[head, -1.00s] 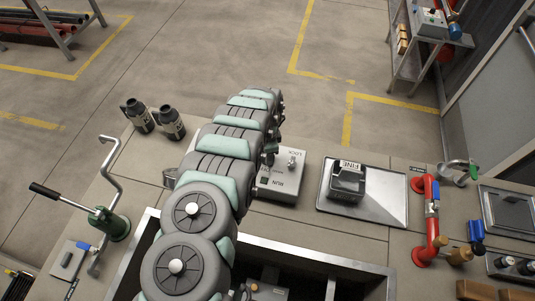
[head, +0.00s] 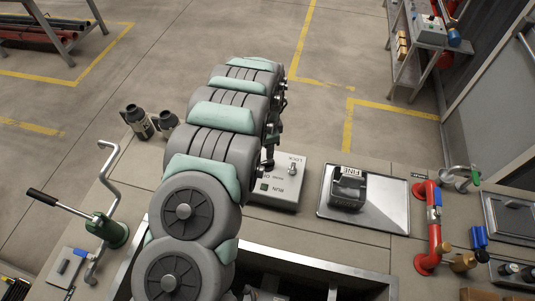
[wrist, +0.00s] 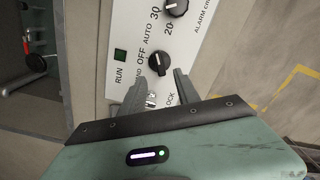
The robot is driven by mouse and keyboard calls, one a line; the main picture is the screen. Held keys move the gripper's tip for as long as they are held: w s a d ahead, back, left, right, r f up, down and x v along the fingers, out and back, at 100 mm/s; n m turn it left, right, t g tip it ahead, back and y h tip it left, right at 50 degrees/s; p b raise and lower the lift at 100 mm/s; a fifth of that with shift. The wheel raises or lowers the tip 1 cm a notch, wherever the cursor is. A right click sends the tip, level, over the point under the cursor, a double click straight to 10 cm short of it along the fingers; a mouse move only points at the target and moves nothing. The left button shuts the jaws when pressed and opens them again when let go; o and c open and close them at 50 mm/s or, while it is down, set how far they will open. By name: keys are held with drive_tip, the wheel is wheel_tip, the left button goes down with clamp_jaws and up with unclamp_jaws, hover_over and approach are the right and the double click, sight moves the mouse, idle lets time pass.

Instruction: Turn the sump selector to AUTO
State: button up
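The sump selector (wrist: 159,62), a round black knob with a pale mark, shows in the wrist view on a light panel. OFF and AUTO are printed beside it, with part of another label near a finger. I cannot tell which label the knob points to. My gripper (wrist: 159,74) is open, with one fingertip on either side of the knob's near edge. I cannot tell whether the fingers touch it. In the head view the grey control box (head: 284,184) is partly behind my arm, and my gripper is hidden there.
A green RUN lamp (wrist: 120,55) and a second black knob (wrist: 175,7) share the panel. A metal toggle (wrist: 151,99) marked LOCK lies between the fingers.

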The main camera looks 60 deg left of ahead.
drive_tip(key=shift+r, duration=1.15)
